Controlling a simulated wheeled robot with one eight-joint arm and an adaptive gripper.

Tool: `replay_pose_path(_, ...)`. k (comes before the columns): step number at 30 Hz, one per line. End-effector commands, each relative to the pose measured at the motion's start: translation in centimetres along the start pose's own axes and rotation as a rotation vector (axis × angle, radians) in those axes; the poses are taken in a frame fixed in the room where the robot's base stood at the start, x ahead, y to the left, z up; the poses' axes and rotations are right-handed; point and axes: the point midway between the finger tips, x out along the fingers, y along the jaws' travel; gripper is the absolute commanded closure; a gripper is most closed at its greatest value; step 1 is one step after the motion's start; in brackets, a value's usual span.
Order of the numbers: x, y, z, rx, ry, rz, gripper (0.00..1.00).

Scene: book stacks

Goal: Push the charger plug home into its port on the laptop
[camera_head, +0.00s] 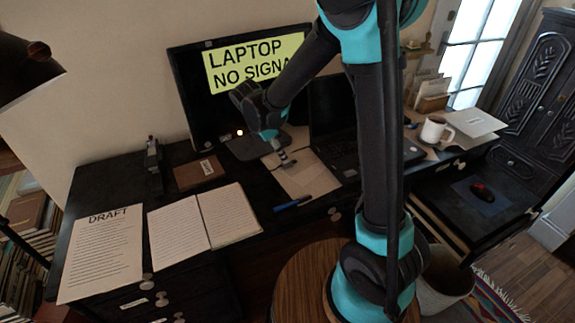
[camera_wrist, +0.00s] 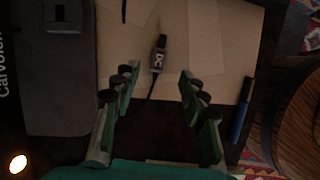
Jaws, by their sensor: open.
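The black laptop (camera_head: 322,112) stands open on the dark desk, partly hidden behind my arm; its charging port cannot be made out. In the wrist view the charger plug, marked DC (camera_wrist: 157,62), lies on a tan sheet with its dark tip towards the top of the picture. A thin dark cable runs from its lower end. My gripper (camera_wrist: 158,84) is open, its fingers on either side of the plug's line, with a gap on both sides. In the head view my gripper (camera_head: 284,158) is low over the tan sheet, left of the laptop.
A monitor (camera_head: 195,90) reading LAPTOP NO SIGNAL stands behind. A blue pen (camera_head: 293,202) lies near the desk's front edge. An open notebook (camera_head: 205,220) and a DRAFT page (camera_head: 103,245) lie left. A white mug (camera_head: 436,130) stands right.

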Motion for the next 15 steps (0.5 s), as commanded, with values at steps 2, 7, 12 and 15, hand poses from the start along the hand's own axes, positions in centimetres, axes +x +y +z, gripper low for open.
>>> replay_pose_path(2, 0.9, 0.1, -0.1, 0.001, 0.0, 0.0, 0.57)
replay_pose_path(7, 3.4, 0.3, -0.2, 0.003, 0.0, 0.0, 0.57)
replay_pose_path(12, 4.8, 0.3, -0.2, 0.001, 0.0, 0.001, 0.57)
replay_pose_path(15, 5.0, 0.2, -0.2, 0.001, 0.0, 0.001, 0.57)
